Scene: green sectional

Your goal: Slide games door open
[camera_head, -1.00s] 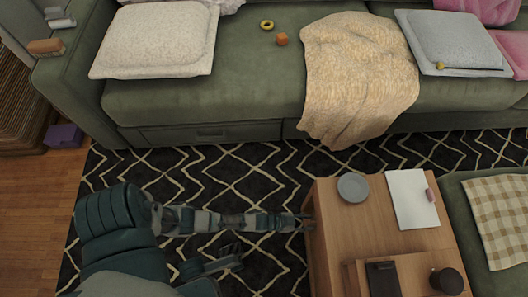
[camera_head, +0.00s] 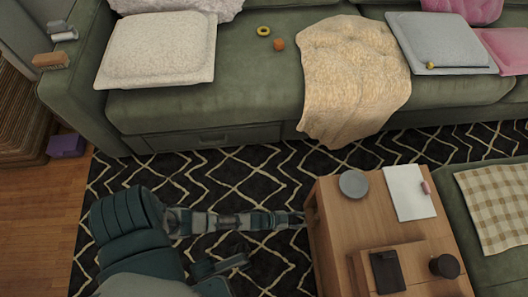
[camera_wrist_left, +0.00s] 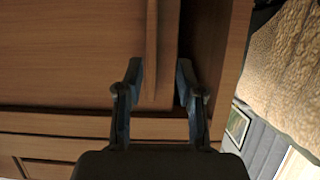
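The games door (camera_wrist_left: 75,50) is a wooden panel on the side of the coffee table (camera_head: 335,225); it fills the left of the left wrist view. A thin upright wooden strip (camera_wrist_left: 152,45) stands out near its right edge. Right of that edge is a dark gap (camera_wrist_left: 195,40) beside the frame. My left gripper (camera_wrist_left: 159,70) is open, with one finger on each side of the strip; I cannot tell if they touch it. In the head view it (camera_head: 298,220) reaches the table's left side, its tips hardly visible. A dark part of mine (camera_head: 222,265), possibly my right gripper, sits lower.
The table top holds a grey plate (camera_head: 353,184), white paper (camera_head: 408,192), a dark box (camera_head: 387,272) and a dark mug (camera_head: 445,266). The green sofa (camera_head: 200,105) stands behind, with a blanket (camera_head: 352,75) hanging down. Patterned rug (camera_head: 250,170) lies free between.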

